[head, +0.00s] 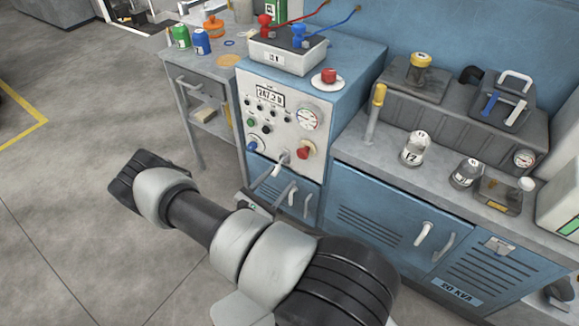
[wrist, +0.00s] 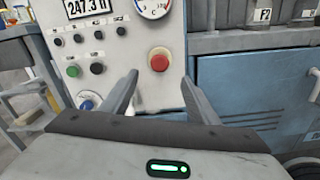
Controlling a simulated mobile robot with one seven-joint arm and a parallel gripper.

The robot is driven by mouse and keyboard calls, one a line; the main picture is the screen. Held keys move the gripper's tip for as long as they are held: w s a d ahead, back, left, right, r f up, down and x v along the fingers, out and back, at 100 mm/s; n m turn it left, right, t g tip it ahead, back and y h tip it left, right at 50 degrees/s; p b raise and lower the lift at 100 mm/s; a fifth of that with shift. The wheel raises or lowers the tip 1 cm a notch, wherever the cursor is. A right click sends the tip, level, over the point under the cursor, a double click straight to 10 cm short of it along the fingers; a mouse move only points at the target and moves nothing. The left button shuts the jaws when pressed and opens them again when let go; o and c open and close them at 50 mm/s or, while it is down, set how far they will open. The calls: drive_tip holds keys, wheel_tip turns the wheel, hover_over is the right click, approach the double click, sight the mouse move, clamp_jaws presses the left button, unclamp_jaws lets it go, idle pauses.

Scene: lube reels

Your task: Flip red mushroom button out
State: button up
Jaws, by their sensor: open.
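The red mushroom button (head: 303,152) sits low on the right of the white control panel, below the round gauge. In the wrist view the red button (wrist: 159,60) shows as a round red cap facing me, just beyond the fingertips and centred between them. My gripper (head: 288,170) is in front of the panel, a little below and left of the button in the head view. In the wrist view my gripper (wrist: 159,76) is open and empty, with one finger on each side. I see no contact with the button; the exact gap cannot be told.
The panel also holds a gauge (head: 307,119), a digital display (head: 269,97), small knobs, a green button (wrist: 73,71) and a blue knob (wrist: 88,102). Another red knob (head: 329,75) stands on the cabinet top. A blue workbench (head: 385,200) stands right. Grey floor is clear at left.

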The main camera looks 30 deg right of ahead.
drive_tip(key=v, duration=0.5)
drive_tip(key=shift+a, duration=0.2)
drive_tip(key=s+a+r+m+g+y, duration=0.1)
drive_tip(key=s+r+m+g+y, duration=0.2)
drive_tip(key=r, duration=0.4)
drive_tip(key=r+m+g+y, duration=0.1)
drive_tip(key=r+m+g, duration=0.2)
drive_tip(key=r+m, duration=0.4)
drive_tip(key=s+a+r+m+g+y, duration=0.1)
drive_tip(key=s+r+m+g+y, duration=0.15)
drive_tip(key=r, duration=0.55)
drive_tip(key=s+a+r+m+t+y, duration=0.35)
drive_tip(key=s+a+r+y, duration=0.2)
drive_tip(key=r, duration=0.45)
drive_tip(key=s+a+r+m+t+y, duration=0.35)
drive_tip(key=s+a+r+y, duration=0.2)
drive_tip(key=r, duration=0.45)
wheel_tip(320, 180, up, 18)
drive_tip(key=p, duration=1.7)
drive_tip(key=shift+s+a+f+h, duration=0.2)
drive_tip(key=shift+s+f+h, duration=0.05)
drive_tip(key=shift+s+h, duration=0.2)
